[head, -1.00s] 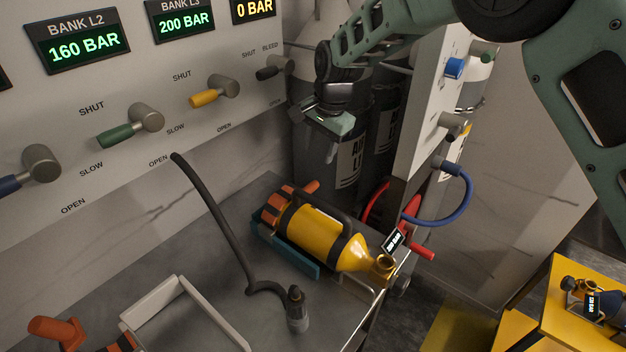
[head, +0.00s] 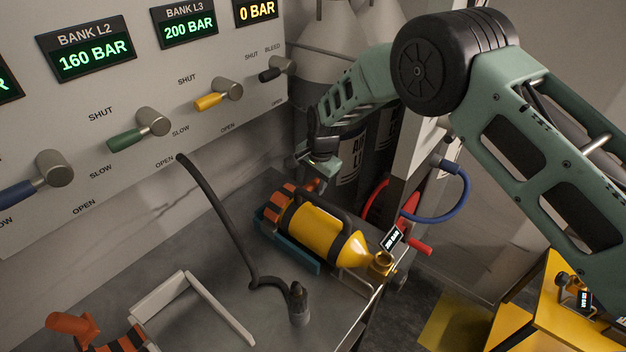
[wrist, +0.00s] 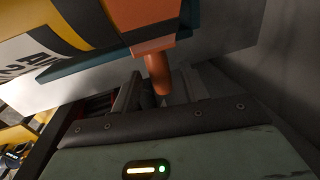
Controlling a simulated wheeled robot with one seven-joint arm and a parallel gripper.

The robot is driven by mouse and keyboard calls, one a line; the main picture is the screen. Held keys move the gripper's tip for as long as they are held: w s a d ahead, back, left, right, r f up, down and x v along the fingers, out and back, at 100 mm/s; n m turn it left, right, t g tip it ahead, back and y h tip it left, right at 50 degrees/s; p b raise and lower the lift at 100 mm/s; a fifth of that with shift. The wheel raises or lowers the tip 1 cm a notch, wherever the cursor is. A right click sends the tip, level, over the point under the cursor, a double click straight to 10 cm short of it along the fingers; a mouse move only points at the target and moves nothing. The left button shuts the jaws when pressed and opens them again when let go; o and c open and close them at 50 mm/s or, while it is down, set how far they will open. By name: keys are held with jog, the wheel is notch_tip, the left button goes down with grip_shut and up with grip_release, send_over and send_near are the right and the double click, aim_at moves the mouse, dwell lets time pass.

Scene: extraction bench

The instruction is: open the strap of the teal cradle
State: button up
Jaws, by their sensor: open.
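The teal cradle (head: 287,253) sits on the steel bench and holds a yellow cylinder (head: 315,230) lying on its side. An orange strap with dark stripes (head: 277,208) wraps the cylinder's left end. An orange strap handle (head: 316,184) sticks out at the back; it also shows in the wrist view (wrist: 158,75). My gripper (head: 312,178) is open, reaching down behind the cradle. In the wrist view the handle's tip lies close to the gap between my fingers (wrist: 154,95); I cannot tell if they touch. The teal cradle edge (wrist: 85,68) shows there too.
A valve panel (head: 130,105) stands behind and left. A black hose (head: 222,215) ends at a fitting (head: 299,303) on the bench. A white frame (head: 188,300) and another orange-and-black strap (head: 110,340) lie front left. A side panel with red and blue hoses (head: 455,200) stands right.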

jog(key=shift+c, duration=0.2)
grip_shut()
jog(key=shift+r, duration=0.15)
